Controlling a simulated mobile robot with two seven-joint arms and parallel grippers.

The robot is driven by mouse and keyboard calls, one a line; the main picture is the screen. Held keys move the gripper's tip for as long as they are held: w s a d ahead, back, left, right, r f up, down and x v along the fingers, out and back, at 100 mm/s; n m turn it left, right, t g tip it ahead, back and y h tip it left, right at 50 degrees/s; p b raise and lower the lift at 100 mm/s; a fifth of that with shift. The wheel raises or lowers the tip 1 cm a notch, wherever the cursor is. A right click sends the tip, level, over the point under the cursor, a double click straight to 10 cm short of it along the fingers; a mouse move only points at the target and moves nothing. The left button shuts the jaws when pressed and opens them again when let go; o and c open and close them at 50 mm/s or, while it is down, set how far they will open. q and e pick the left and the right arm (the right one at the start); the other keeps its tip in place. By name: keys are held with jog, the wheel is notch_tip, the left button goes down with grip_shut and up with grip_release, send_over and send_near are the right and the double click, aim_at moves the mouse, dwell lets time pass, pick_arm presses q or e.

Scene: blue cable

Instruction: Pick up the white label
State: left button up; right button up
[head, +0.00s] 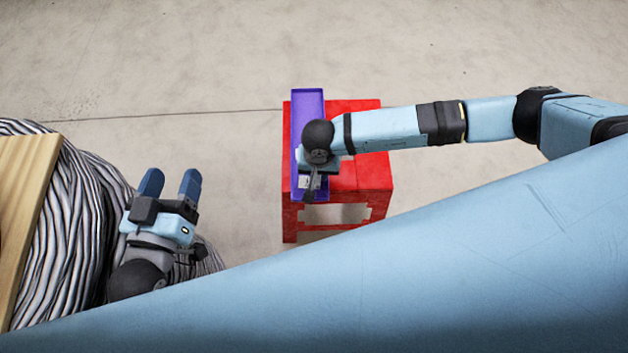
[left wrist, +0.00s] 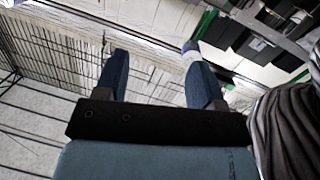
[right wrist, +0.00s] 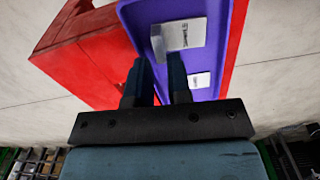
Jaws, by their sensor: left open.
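Two white labels with dark print lie in view of my right wrist camera, over the purple tray (right wrist: 222,25). The upper label (right wrist: 183,37) is at the fingertips of my right gripper (right wrist: 157,62); the lower label (right wrist: 199,80) is to the right of the fingers. The right fingers are partly apart, and I cannot tell whether they grip the upper label. In the head view my right gripper (head: 312,190) is over the tray, and its wrist hides part of it. My left gripper (head: 170,184) is open and empty, far to the left of the tray.
The purple tray rests on a red stool (head: 374,174). A striped dark-and-white bundle (head: 75,215) and a wooden board (head: 18,200) are at the left, close to my left gripper. The concrete floor between bundle and stool is clear.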

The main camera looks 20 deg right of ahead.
aim_at(318, 177)
notch_tip(318, 177, down, 3)
jog(key=shift+w+f+b, duration=0.1)
jog(key=shift+f+b, duration=0.1)
jog(key=shift+b, duration=0.2)
grip_shut()
pick_arm(q)
jog(key=r, duration=0.1)
jog(key=d+r+t+h, duration=0.1)
jog(key=shift+w+r, duration=0.1)
jog(key=shift+r, duration=0.25)
pick_arm(e)
jog(key=shift+r, duration=0.2)
